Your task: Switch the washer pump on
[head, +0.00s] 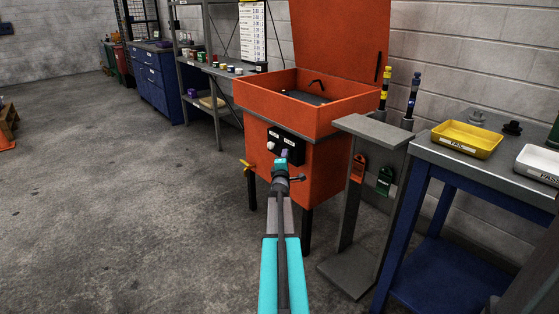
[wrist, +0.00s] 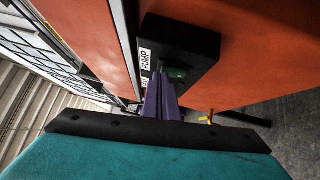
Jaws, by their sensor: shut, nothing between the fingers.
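The orange parts washer (head: 325,175) stands with its lid (head: 338,35) open. A black switch box (head: 297,152) is on its front; in the wrist view the box (wrist: 190,42) carries a white label reading PUMP (wrist: 146,59). A green switch (wrist: 176,73) sits beside the label, partly hidden by my fingers. My gripper (head: 285,154) is shut and empty, its purple fingertips (wrist: 162,82) pointing at the switch. They overlap the switch in the picture; I cannot tell if they touch it. A small white round part (head: 270,146) shows on the left of the box.
A yellow valve handle (head: 246,164) sticks out at the washer's left. A grey stand (head: 368,135) with red and green tags is close on the right. A blue bench (head: 480,170) bears a yellow tray (head: 466,139) and a white tray (head: 540,163). The floor on the left is clear.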

